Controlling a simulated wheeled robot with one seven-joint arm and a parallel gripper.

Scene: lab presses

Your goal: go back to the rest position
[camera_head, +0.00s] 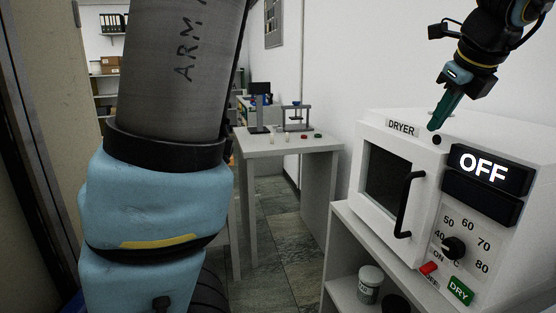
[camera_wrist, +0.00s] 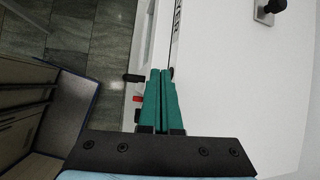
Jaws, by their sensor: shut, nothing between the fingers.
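My gripper (camera_head: 436,124) is at the upper right of the head view, pointing down over the front top edge of the white dryer (camera_head: 382,125). Its teal fingers are shut and empty. Whether the tips touch the dryer top, I cannot tell. In the wrist view the closed fingers (camera_wrist: 161,75) point at the dryer's front edge, with the white dryer top (camera_wrist: 225,90) to their right. My grey and blue arm link covers much of the left of the head view.
The dryer display reads OFF, and its door with a black handle (camera_head: 403,205) looks shut. The dryer stands on a white shelf unit (camera_head: 338,220) holding a jar (camera_head: 370,283). A white table (camera_head: 285,143) with small lab items stands behind. Tiled floor (camera_head: 285,250) lies between.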

